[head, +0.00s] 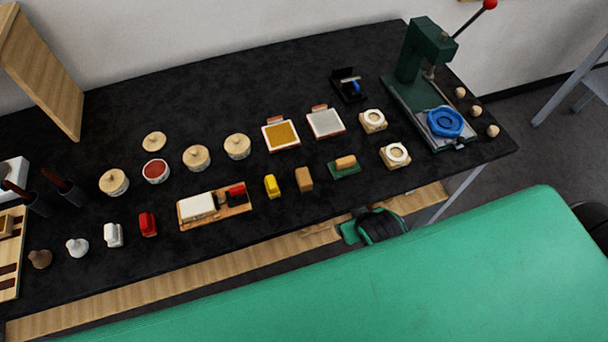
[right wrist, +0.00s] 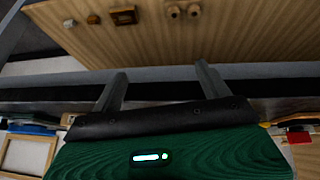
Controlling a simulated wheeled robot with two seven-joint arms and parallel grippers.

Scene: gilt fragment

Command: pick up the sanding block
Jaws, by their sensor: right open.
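Several small blocks stand on the dark bench in the head view. A tan-brown block (head: 304,180) stands near the bench's front, and a similar tan block (head: 345,162) lies on a green pad (head: 343,171) to its right. I cannot tell for certain which one is the sanding block. My right gripper (right wrist: 160,72) shows in the right wrist view with its two grey fingers wide apart and nothing between them. Neither tan block can be made out in that view. My left gripper is not in view.
A yellow block (head: 271,186) stands just left of the tan-brown block. A wooden tray (head: 221,213) holds a white block and a red item. Lidded pots, shallow trays and round white-topped pieces stand behind. A green press (head: 423,58) fills the bench's right end. Bare dark bench lies along the front.

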